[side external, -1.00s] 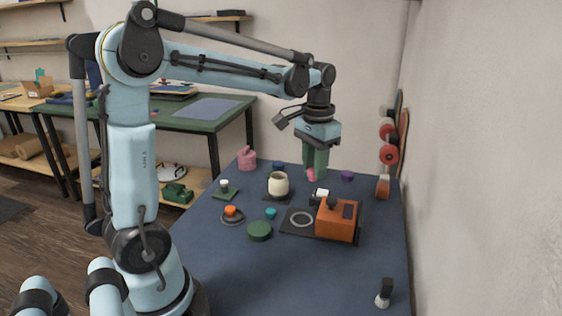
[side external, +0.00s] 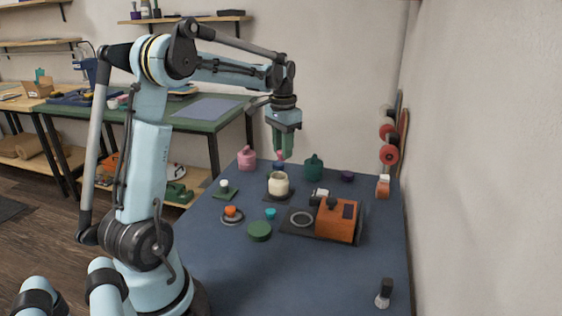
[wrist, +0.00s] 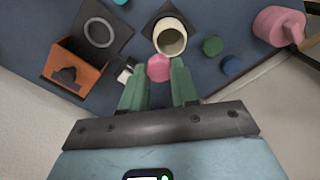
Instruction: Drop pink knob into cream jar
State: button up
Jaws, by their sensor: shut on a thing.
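The pink knob (side external: 281,154) is held between the green fingertips of my gripper (side external: 283,150). In the wrist view the knob (wrist: 158,67) shows at the tips of my gripper (wrist: 159,80). The cream jar (side external: 278,186) stands upright and open on a dark square mat, lower in the side view than the knob. In the wrist view the jar (wrist: 170,42) has its mouth showing, just beyond the knob and slightly to its right. The knob is above the table and apart from the jar.
An orange box (side external: 336,221) stands right of the jar, beside a grey ring (side external: 301,219). A green disc (side external: 259,231) lies in front. The table's front is mostly clear.

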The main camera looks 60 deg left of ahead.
jog(key=shift+f, duration=0.8)
jog(key=o, duration=1.1)
notch_tip(320, 180, up, 12)
jog(key=shift+r, duration=0.1)
jog(key=s+d+f+t, duration=0.2)
jog(key=d+f, duration=0.1)
jog(key=d, duration=0.5)
jog(key=s+d+f+m+t, duration=0.1)
jog(key=s+d+f+t, duration=0.1)
jog(key=d, duration=0.6)
jog(key=s+d+f+t, duration=0.3)
jog(key=s+d+f, duration=0.1)
jog(key=d, duration=0.4)
jog(key=shift+s+d+f+m, duration=0.1)
jog(key=shift+d+f+m, duration=0.1)
jog(key=shift+f, duration=0.25)
jog(key=shift+d+f+m, duration=0.1)
jog(key=shift+f+m, duration=0.1)
jog(key=shift+f, duration=0.2)
